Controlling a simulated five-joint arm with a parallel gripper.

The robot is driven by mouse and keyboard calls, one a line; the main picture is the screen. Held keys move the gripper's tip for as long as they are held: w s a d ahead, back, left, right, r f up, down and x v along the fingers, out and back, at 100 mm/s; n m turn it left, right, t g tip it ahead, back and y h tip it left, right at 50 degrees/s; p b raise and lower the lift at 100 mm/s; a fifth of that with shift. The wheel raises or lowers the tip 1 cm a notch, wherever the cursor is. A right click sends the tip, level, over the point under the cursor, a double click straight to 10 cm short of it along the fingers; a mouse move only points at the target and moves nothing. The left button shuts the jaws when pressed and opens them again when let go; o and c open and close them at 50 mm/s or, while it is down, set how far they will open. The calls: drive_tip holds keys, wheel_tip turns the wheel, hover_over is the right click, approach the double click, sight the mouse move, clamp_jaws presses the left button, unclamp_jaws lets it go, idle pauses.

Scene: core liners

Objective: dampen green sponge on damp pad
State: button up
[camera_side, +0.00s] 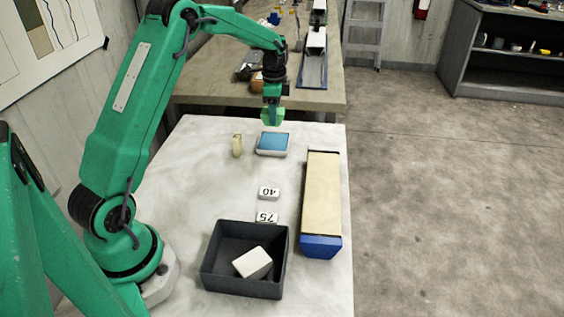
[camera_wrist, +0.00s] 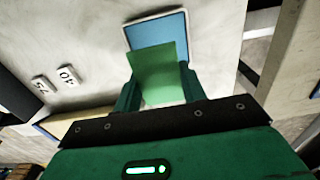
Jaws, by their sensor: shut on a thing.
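The green sponge (camera_side: 272,117) is held in my gripper (camera_side: 272,112) above the far end of the white table. In the wrist view the green sponge (camera_wrist: 160,72) sits between the two fingers of my gripper (camera_wrist: 158,92). The damp pad (camera_side: 273,143) is a blue pad in a pale tray, just below the sponge in the side view. In the wrist view the damp pad (camera_wrist: 158,31) shows beyond the sponge, which covers part of it. The sponge looks raised above the pad; whether any edge touches cannot be told.
A small yellowish block (camera_side: 237,146) stands left of the pad. A long cream core liner in a blue-ended holder (camera_side: 322,195) lies at right. Tags marked 40 (camera_side: 269,193) and 75 (camera_side: 266,217) lie mid-table. A dark bin (camera_side: 217,276) holds a white block (camera_side: 253,263).

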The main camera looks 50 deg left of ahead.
drive_tip(key=shift+f, duration=0.1)
drive_tip(key=shift+f, duration=2.9)
drive_tip(key=shift+f, duration=0.55)
drive_tip(key=shift+r, duration=0.1)
drive_tip(key=shift+r, duration=3.45)
drive_tip(key=shift+d, duration=0.1)
drive_tip(key=s+d+r+n, duration=0.4)
drive_tip(key=s+d, duration=0.1)
drive_tip(key=d, duration=0.4)
drive_tip(key=s+d+r+n, duration=0.5)
drive_tip(key=d, duration=0.5)
drive_tip(key=shift+s+d+r, duration=0.2)
drive_tip(key=shift+s+d, duration=0.1)
drive_tip(key=shift+s, duration=0.05)
